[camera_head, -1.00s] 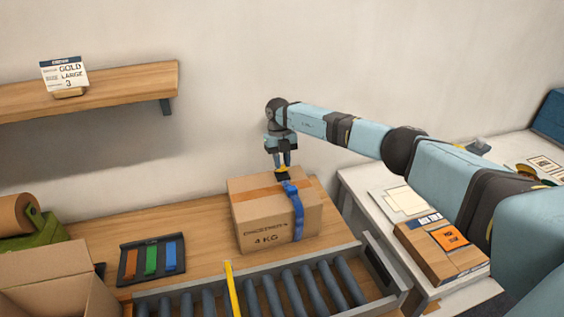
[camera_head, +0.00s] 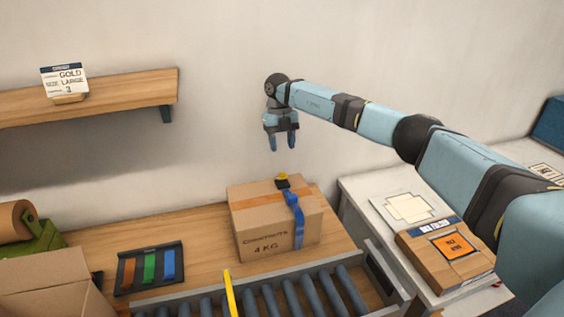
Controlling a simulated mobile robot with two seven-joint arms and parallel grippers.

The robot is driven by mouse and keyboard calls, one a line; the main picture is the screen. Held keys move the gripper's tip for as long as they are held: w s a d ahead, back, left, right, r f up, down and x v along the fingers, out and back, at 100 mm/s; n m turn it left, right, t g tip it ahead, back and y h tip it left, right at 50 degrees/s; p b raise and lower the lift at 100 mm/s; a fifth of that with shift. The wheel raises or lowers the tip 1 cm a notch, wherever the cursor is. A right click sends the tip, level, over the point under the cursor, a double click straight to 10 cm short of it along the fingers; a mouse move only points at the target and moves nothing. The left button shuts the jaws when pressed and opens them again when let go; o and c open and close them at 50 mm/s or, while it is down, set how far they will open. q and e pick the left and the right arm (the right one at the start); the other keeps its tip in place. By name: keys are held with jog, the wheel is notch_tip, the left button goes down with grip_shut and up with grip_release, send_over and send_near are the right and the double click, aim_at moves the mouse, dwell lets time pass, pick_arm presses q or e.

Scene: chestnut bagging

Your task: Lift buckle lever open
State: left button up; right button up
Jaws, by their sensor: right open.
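A cardboard box (camera_head: 265,243) marked 4 KG stands on the wooden bench. A blue strap (camera_head: 296,220) runs over its top and down its front. A dark buckle (camera_head: 283,184) sits on the strap at the box's top, with a small yellow lever (camera_head: 283,175) standing up from it. My right gripper (camera_head: 283,148) is open and empty above the buckle, apart from it, with its fingers pointing down. My left gripper is not in view.
A roller conveyor (camera_head: 272,301) with a yellow bar (camera_head: 230,294) lies in front of the box. A dark tray (camera_head: 122,279) with brown, green and blue straps is to the left. A side table (camera_head: 362,197) with a package (camera_head: 440,262) is to the right. A shelf (camera_head: 120,92) hangs upper left.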

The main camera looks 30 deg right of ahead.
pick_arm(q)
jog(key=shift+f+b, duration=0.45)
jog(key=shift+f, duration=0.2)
pick_arm(e)
jog(key=s+v, duration=0.2)
jog(key=v, duration=0.8)
jog(key=shift+a+r, duration=0.25)
jog(key=shift+r, duration=0.15)
jog(key=shift+s, duration=0.1)
jog(key=t+h+b, duration=0.2)
jog(key=t+b, duration=0.4)
jog(key=t, duration=0.1)
send_near(283, 174)
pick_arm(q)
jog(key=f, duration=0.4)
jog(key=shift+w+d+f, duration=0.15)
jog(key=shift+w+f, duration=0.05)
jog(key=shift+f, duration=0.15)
pick_arm(e)
jog(key=x, duration=0.9)
